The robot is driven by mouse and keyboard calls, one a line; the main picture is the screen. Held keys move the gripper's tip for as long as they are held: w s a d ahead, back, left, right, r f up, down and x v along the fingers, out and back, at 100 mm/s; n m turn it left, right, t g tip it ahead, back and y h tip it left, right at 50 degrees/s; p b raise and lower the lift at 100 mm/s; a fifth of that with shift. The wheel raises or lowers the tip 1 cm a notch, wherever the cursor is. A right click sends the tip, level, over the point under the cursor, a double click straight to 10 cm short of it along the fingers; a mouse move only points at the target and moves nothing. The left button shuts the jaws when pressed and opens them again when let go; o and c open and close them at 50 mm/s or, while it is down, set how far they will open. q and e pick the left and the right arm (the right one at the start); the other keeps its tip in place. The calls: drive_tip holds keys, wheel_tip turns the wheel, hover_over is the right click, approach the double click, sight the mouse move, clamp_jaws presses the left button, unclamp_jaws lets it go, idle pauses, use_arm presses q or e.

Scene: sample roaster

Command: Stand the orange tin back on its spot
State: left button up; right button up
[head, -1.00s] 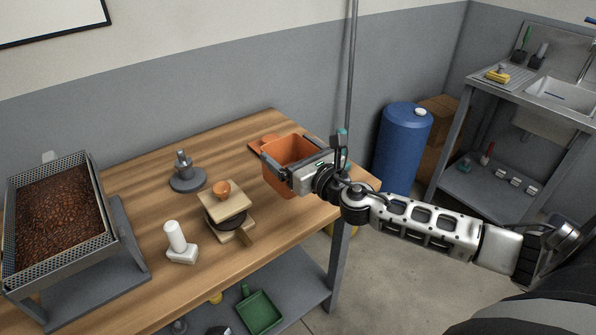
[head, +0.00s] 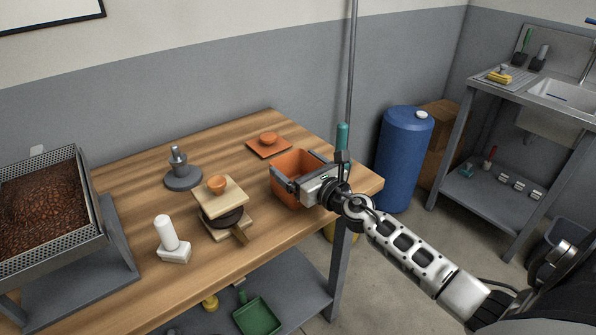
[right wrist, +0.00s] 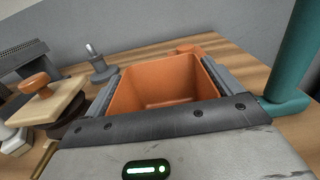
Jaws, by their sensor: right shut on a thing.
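The orange tin (head: 291,192) is an open, square-topped box near the right end of the wooden table, upright in the head view. I cannot tell whether its base touches the wood. My right gripper (head: 300,176) is shut on it, with a finger along each of two opposite sides. In the right wrist view the tin (right wrist: 165,92) sits between the fingers and looks empty inside. A flat orange square with a round knob (head: 268,146), like a lid, lies on the table behind the tin. My left gripper is not in view.
Left of the tin are a wooden block stack with an orange knob (head: 217,184), a grey tamper-like piece (head: 182,170) and a white piece (head: 168,238). A mesh tray of beans (head: 40,205) stands far left. A blue barrel (head: 402,160) stands beyond the table's right end.

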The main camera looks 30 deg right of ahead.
drive_tip(key=o, duration=0.8)
drive_tip(key=shift+f, duration=0.1)
